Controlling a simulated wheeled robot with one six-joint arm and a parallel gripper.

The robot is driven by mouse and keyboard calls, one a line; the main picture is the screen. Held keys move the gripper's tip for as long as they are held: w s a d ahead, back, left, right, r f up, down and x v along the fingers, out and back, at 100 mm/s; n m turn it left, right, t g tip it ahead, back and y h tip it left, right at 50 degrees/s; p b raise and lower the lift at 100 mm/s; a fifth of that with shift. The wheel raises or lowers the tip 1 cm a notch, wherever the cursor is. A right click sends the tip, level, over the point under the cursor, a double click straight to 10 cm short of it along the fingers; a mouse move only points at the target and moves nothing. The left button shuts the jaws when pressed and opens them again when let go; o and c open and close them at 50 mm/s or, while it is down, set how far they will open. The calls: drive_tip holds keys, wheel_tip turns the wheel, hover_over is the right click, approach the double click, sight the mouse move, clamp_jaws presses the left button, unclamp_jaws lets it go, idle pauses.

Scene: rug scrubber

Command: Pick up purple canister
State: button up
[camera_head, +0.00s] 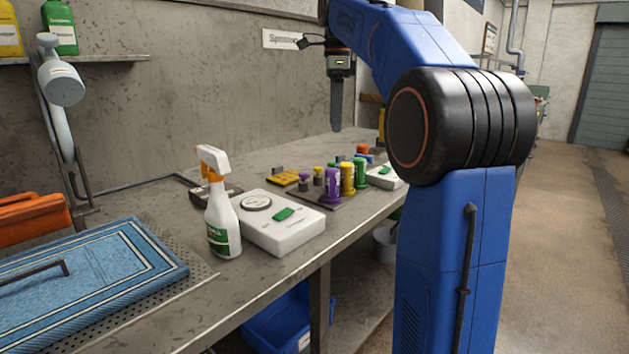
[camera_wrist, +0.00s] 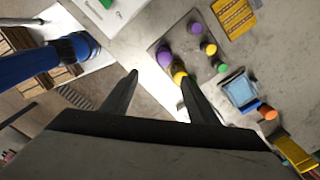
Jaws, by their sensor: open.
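The purple canister (camera_head: 331,187) stands upright on a dark mat on the workbench, among several coloured canisters. A shorter piece with a purple top (camera_head: 303,182) stands to its left. A yellow canister (camera_head: 347,180) stands close on its right. In the wrist view the larger purple top (camera_wrist: 165,53) lies just beyond the fingertips, with the smaller purple top (camera_wrist: 194,27) farther up. My gripper (camera_head: 336,125) hangs pointing down above the bench, well above the canisters. In the wrist view my gripper (camera_wrist: 158,75) has its two fingers apart and nothing between them.
A white box with a green switch (camera_head: 281,224) and a spray bottle (camera_head: 222,212) stand nearer on the bench. A blue rug (camera_head: 90,265) lies at the left. The air around my gripper is free.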

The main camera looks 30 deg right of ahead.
sight(332, 169)
drive_tip(key=f, duration=0.5)
drive_tip(key=w+f, duration=0.1)
drive_tip(key=f, duration=1.1)
drive_tip(key=shift+w, duration=0.15)
drive_tip(key=c, duration=1.2)
